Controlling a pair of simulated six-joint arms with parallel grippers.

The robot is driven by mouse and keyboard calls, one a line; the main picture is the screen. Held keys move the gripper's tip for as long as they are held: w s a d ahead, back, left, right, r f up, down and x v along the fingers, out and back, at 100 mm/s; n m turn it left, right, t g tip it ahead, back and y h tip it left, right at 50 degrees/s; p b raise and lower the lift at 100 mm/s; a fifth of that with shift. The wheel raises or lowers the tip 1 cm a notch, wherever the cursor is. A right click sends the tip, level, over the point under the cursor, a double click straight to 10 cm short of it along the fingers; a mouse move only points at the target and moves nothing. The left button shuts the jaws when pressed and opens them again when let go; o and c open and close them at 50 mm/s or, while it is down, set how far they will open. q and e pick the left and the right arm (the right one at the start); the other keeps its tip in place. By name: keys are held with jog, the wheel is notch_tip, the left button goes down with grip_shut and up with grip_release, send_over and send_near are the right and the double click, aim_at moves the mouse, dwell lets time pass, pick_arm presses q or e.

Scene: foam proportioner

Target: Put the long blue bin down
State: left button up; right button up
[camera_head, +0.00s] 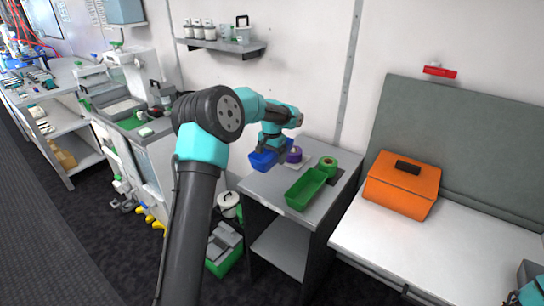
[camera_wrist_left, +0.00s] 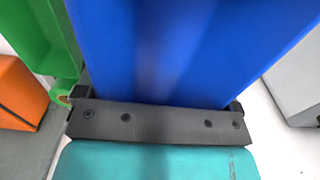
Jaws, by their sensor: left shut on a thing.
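My left gripper (camera_head: 270,146) is shut on the long blue bin (camera_head: 264,158) over the back left part of a small grey stand (camera_head: 268,192). The bin (camera_wrist_left: 195,50) fills most of the left wrist view, between the dark jaws (camera_wrist_left: 160,108). I cannot tell whether its underside touches the stand top. The gripper and wrist hide part of the bin in the head view. My right gripper does not show; only a bit of my right arm is in the bottom right corner.
A green bin (camera_head: 306,188) lies on the stand's front, beside a green roll (camera_head: 328,166). A purple roll (camera_head: 294,155) is just right of the blue bin. An orange box (camera_head: 402,185) rests on the white bench to the right. The stand's front left top is clear.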

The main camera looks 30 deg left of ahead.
pick_arm(q)
jog(key=shift+m, duration=0.6)
jog(key=d, duration=0.6)
jog(key=s+d+f, duration=0.1)
jog(key=d, duration=1.2)
jog(key=shift+s+f, duration=0.25)
jog(key=shift+s, duration=0.15)
jog(key=s+d, duration=0.4)
jog(key=d, duration=0.4)
jog(key=s+d+f+m, duration=0.1)
jog(key=s+d, duration=0.3)
jog(key=d, duration=0.4)
jog(key=shift+d+f, duration=0.25)
jog(key=shift+f, duration=0.05)
